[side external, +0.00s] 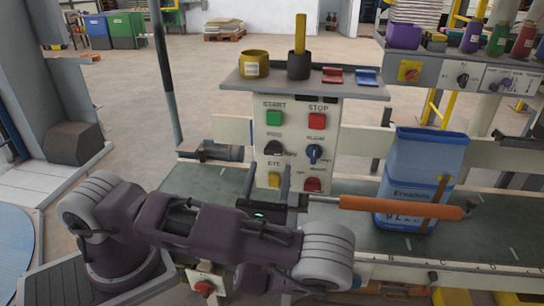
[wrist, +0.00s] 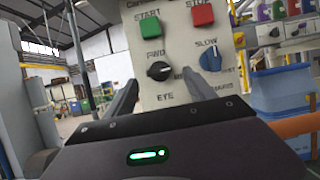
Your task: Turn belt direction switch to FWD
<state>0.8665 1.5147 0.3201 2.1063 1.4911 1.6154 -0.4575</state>
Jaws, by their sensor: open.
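The black belt direction switch (wrist: 159,70) is a round knob on the pale control panel (wrist: 145,30), below a label reading FWD. Its grip bar lies roughly sideways rather than pointing up at the label; its exact setting is too small to tell. It also shows in the side view (side external: 276,148), below the green START button. My gripper (wrist: 162,80) is open and empty, facing the panel. In the wrist view the knob appears between the two fingers. In the side view my gripper (side external: 291,188) is low in front of the panel, apart from the knob.
A blue speed knob (wrist: 210,58) sits just right of the switch. A green START button (wrist: 150,27) and red STOP button (wrist: 203,15) are above. A yellow button (side external: 274,176) is below.

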